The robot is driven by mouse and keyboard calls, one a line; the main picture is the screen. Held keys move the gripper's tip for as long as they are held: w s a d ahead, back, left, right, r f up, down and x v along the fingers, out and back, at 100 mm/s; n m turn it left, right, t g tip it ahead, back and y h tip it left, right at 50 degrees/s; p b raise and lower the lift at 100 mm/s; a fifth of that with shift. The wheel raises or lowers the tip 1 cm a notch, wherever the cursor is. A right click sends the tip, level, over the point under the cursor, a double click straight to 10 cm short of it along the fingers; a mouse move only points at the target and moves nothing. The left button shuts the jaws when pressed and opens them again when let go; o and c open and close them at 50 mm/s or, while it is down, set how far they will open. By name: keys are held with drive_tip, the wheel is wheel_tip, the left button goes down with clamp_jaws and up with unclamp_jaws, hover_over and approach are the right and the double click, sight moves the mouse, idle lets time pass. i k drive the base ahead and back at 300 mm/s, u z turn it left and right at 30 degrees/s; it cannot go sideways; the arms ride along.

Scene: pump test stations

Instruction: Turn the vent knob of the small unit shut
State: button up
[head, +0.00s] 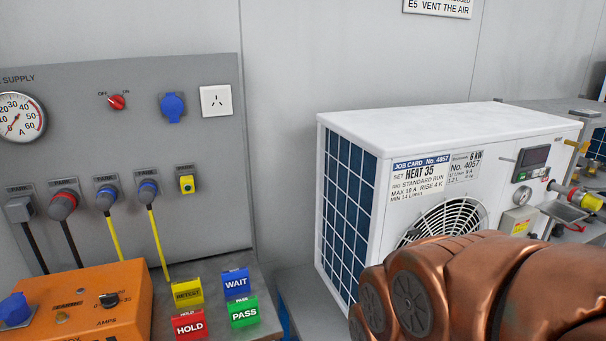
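A white boxy unit (445,117) with a fan grille (450,222) stands right of centre. Its labels read "HEAT 35" and "6 kW". I cannot tell whether it is the small unit. Its right side has a dark display (533,157), a small round dial (522,196) and pipe fittings with red and yellow parts (590,200). I cannot make out which part, if any, is a vent knob. My copper-coloured arm covers the lower right and hides the unit's lower front. My gripper is out of view.
A grey supply panel (110,130) with plugs and cables is on the left. An orange box (85,290) and coloured cards, including a green PASS card (244,312), sit below it. Another unit is partly cut off at the right edge. A wall sign mentions venting the air (438,8).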

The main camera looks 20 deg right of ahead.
sight(583, 148)
drive_tip(key=z, duration=1.45)
drive_tip(key=i, duration=0.8)
drive_tip(key=u, duration=0.2)
